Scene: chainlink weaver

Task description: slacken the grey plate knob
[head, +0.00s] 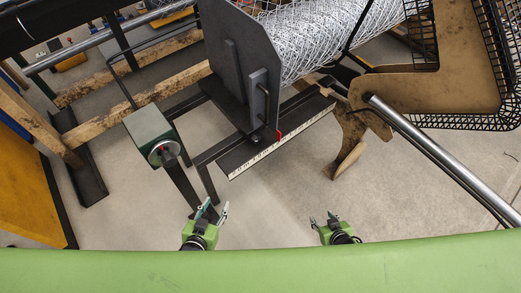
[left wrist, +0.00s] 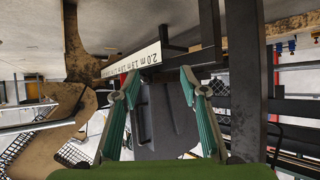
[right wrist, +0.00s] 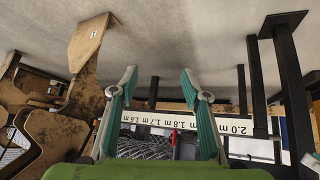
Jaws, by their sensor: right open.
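The grey plate (head: 226,60) stands upright at the end of the mesh roll, above the scale rail (head: 290,130). A small dark part at its foot (head: 257,138), near a red pointer (head: 278,135), may be the knob; it is too small to be sure. In the left wrist view the plate (left wrist: 168,122) shows beyond the fingers, with no knob clearly visible. My left gripper (head: 214,209) is open and empty, below and left of the rail, apart from it. My right gripper (head: 323,220) is open and empty, lower right of the rail.
The wire mesh roll (head: 330,40) lies behind the plate. A steel bar (head: 440,155) runs at the right. Floor between the grippers and rail is clear.

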